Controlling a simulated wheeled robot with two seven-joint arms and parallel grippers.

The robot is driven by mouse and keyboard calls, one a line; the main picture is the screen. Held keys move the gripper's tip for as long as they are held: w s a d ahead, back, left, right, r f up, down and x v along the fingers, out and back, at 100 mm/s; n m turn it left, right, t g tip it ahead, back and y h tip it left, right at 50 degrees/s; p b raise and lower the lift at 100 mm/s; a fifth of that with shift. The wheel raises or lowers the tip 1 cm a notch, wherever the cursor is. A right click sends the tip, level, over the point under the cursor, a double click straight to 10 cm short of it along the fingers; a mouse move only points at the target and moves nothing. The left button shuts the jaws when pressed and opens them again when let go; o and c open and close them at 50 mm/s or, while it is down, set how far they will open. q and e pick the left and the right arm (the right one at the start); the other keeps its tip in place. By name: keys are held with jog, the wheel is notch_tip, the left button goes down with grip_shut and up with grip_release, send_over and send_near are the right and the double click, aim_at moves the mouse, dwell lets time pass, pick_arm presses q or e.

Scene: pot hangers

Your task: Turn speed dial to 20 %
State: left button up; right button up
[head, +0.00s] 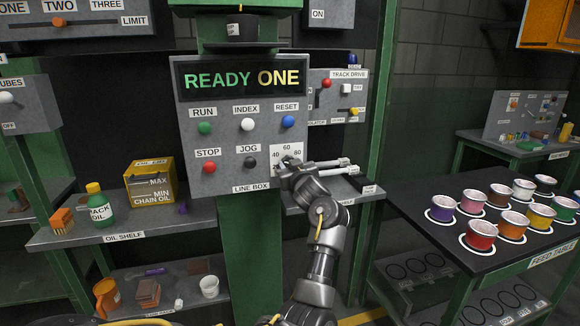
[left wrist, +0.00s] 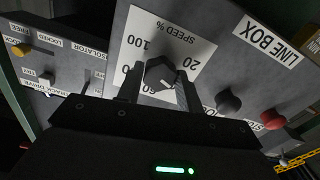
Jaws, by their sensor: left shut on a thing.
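The speed dial is a dark knob (left wrist: 158,74) on a white "SPEED %" plate (left wrist: 150,32). The plate sits on the grey line box panel (head: 225,135), at its lower right in the head view. In the left wrist view the plate appears upside down, with 100 and 20 readable and other numbers partly covered. My left gripper (left wrist: 160,88) is shut on the knob, one finger on each side. In the head view the left gripper (head: 286,172) hides the knob and the lower part of the plate. The pointer setting cannot be read clearly. My right gripper is not in view.
Red stop (head: 209,167) and black jog (head: 249,163) buttons are left of the dial; run, index and reset buttons sit above. A track drive panel (head: 343,95) is behind right. The feed table (head: 420,203) with several colored cups stands right.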

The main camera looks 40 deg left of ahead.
pick_arm(q)
jog(key=shift+n+b, duration=1.95)
jog(key=shift+n, duration=3.15)
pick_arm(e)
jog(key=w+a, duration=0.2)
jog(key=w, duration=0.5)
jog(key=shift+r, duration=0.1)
pick_arm(q)
jog(key=o, duration=1)
